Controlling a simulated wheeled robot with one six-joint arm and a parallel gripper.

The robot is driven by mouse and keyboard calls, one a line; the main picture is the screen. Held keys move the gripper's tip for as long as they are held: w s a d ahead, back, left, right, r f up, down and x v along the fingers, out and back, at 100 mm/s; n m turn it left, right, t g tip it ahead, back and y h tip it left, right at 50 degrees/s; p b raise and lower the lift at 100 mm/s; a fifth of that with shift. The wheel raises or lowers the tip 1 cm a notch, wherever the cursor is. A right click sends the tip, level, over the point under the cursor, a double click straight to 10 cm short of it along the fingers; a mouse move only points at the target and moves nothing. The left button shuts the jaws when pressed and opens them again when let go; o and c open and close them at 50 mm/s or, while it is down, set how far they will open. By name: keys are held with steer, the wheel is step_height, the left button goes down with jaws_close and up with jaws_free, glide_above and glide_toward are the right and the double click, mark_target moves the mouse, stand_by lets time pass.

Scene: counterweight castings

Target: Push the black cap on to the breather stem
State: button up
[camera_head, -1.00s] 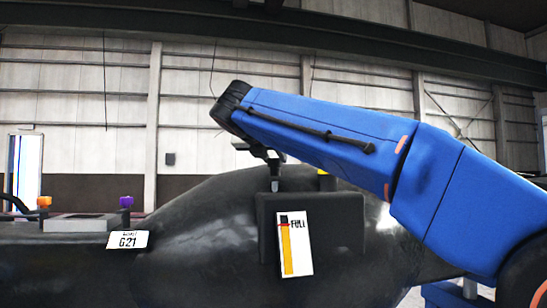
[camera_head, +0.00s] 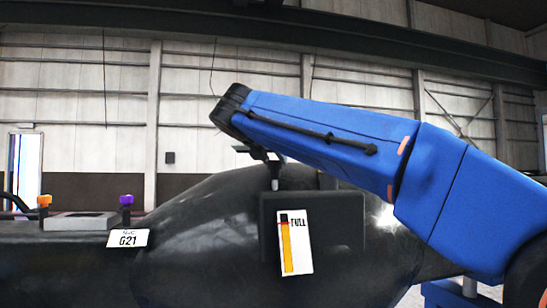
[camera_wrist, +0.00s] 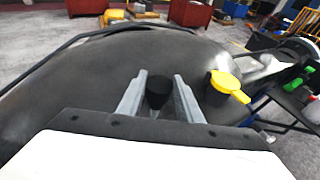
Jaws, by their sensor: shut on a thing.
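In the wrist view my gripper (camera_wrist: 158,96) has its two grey fingers on either side of the black cap (camera_wrist: 158,88) and is shut on it. The cap is over the dark, rounded casting (camera_wrist: 90,75). The breather stem cannot be made out in the wrist view. In the head view my gripper (camera_head: 275,182) points down at the top of a black box on the casting, and a pale upright piece shows there. I cannot tell whether it is a finger or the stem, nor whether cap and stem touch.
The black box (camera_head: 340,225) carries a level gauge marked FULL (camera_head: 295,243). Orange (camera_head: 44,201) and purple (camera_head: 126,199) knobs and a G21 label (camera_head: 128,238) are at the left.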

steer(key=shift+f, duration=1.25)
steer(key=o, duration=0.9)
steer(key=shift+o, duration=0.2)
steer(key=v, duration=1.7)
steer(key=shift+s, duration=0.2)
